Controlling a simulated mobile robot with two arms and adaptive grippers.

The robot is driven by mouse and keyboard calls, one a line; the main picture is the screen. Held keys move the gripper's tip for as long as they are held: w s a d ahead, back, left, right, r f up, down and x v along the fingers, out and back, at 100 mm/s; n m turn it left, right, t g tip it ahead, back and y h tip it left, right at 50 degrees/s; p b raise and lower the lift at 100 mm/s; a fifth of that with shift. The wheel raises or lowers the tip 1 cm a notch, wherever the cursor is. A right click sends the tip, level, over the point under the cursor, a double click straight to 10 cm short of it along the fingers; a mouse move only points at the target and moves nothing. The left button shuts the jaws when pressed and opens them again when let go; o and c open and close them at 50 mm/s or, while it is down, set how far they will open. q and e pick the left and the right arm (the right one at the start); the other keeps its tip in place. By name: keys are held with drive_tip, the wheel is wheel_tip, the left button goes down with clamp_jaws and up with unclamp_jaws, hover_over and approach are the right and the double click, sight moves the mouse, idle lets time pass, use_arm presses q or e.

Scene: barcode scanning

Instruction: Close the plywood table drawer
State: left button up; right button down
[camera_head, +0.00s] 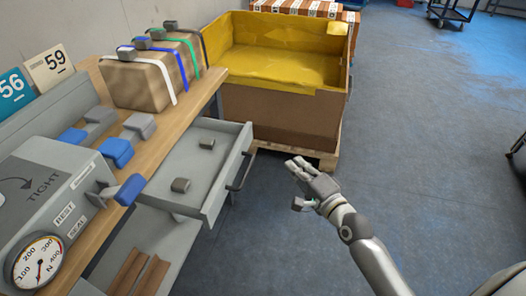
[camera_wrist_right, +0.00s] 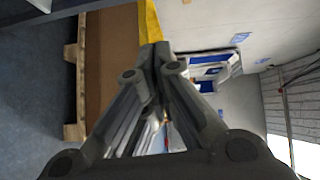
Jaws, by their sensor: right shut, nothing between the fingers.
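The grey drawer (camera_head: 217,200) of the plywood table (camera_head: 150,148) is pulled out to the right in the head view. Two small dark grey blocks lie in it, one near the back (camera_head: 206,143) and one near the front (camera_head: 180,185). A dark bar handle (camera_head: 241,170) is on its front panel. My right gripper (camera_head: 296,183) is to the right of the handle, apart from it, over the floor. Its fingers are shut and empty; they also fill the middle of the right wrist view (camera_wrist_right: 152,62). My left gripper is not in view.
A large brown box with a yellow lining (camera_head: 284,112) stands on a pallet behind the drawer. A strapped parcel (camera_head: 150,75), several clamps and a grey tester with a dial (camera_head: 38,262) are on the tabletop. The floor (camera_head: 430,130) on the right is mostly clear.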

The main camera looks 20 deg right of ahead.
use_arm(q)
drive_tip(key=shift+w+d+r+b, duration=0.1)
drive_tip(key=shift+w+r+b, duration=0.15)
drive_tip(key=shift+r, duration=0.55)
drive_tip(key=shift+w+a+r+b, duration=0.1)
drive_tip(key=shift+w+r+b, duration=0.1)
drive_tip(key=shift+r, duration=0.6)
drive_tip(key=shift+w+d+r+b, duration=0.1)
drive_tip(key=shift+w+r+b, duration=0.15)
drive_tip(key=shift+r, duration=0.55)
use_arm(e)
drive_tip(key=w+a+r, duration=0.1)
drive_tip(key=w+a, duration=0.1)
drive_tip(key=w, duration=0.4)
drive_tip(key=w+a+r, duration=0.1)
drive_tip(key=w+a, duration=0.2)
drive_tip(key=w, duration=0.3)
drive_tip(key=shift+a, duration=0.3)
